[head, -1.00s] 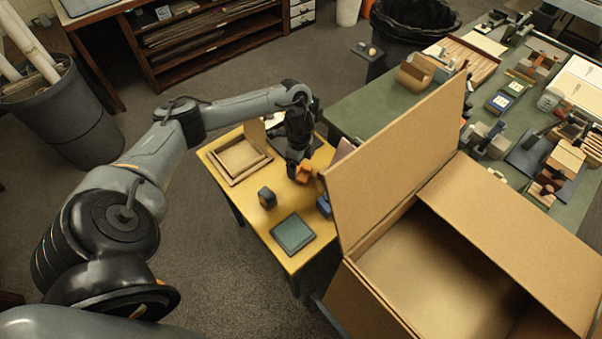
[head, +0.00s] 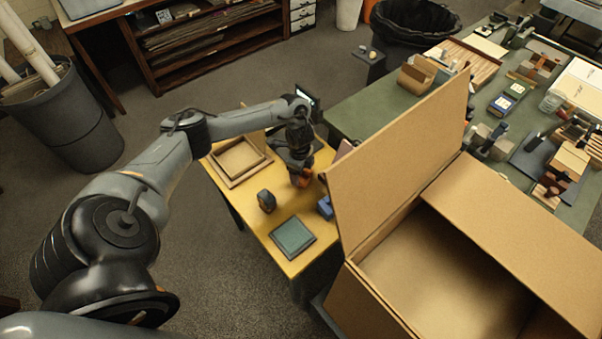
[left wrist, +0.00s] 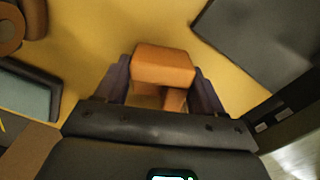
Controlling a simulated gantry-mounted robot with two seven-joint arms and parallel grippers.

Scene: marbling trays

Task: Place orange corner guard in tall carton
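The orange corner guard (left wrist: 164,66) lies over the yellow table between the two dark fingers of my left gripper (left wrist: 162,88) in the left wrist view. The fingers stand close along both its sides; whether they press on it I cannot tell. In the head view my left gripper (head: 301,180) is low over the table, and it mostly covers the guard, with only a little orange showing. My right gripper is not in view.
On the yellow table (head: 284,222) are a shallow wooden tray (head: 231,178), a dark roll-like piece (head: 266,201), a green pad (head: 292,237) and a blue block (head: 325,207). A crowded green bench (head: 365,108) stands behind the carton.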

